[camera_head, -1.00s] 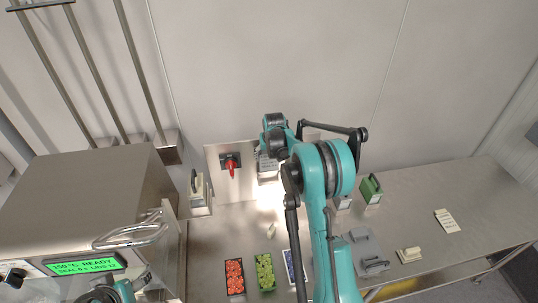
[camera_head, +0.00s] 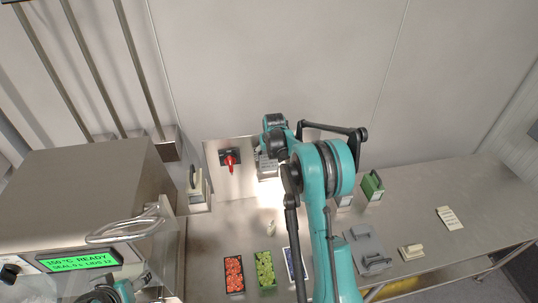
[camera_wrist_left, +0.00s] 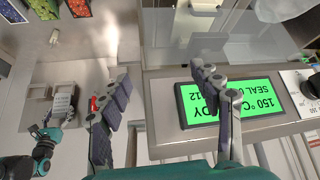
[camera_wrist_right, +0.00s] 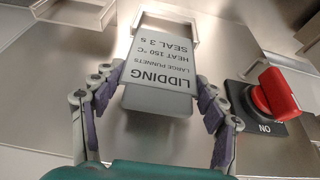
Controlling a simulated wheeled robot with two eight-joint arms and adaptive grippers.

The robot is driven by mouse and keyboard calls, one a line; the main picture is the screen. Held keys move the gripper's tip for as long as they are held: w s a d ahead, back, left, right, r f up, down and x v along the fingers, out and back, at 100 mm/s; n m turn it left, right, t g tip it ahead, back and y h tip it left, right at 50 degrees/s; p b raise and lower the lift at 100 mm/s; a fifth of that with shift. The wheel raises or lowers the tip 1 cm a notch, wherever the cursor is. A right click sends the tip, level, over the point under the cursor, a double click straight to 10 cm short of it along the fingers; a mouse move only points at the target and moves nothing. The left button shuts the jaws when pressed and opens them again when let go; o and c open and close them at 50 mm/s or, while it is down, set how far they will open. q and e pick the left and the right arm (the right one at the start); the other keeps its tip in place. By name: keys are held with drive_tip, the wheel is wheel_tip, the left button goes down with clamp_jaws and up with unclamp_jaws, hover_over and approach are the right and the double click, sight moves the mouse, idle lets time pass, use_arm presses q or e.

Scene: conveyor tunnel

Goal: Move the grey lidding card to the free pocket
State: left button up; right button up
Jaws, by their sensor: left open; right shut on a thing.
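The grey lidding card (camera_wrist_right: 163,62), printed "LIDDING, LARGE PUNNETS", is between the fingers of my right gripper (camera_wrist_right: 155,100), which is shut on it. In the head view the card (camera_head: 268,167) is by the steel wall panel, partly hidden by my right arm. In the right wrist view one pocket (camera_wrist_right: 195,24) shows its rim around the card's far end; whether the card is inside it I cannot tell. Another pocket (camera_wrist_right: 75,14) is at the upper left of that view. My left gripper (camera_wrist_left: 160,85) is open and empty, in front of the sealer's green display.
A red rotary switch (camera_head: 230,160) is on the panel beside the card. The sealer (camera_head: 85,205) with a bar handle stands at left. Punnets of red (camera_head: 233,275) and green (camera_head: 265,270) pieces are on the bench. The bench's right part (camera_head: 440,185) is largely clear.

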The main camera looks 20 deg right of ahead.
sight(269, 163)
drive_tip(key=shift+f+b, duration=2)
drive_tip(key=shift+f, duration=0.8)
drive_tip(key=o, duration=1.8)
drive_tip(key=shift+c, duration=0.2)
drive_tip(key=shift+r, duration=0.15)
drive_tip(key=v, duration=1.2)
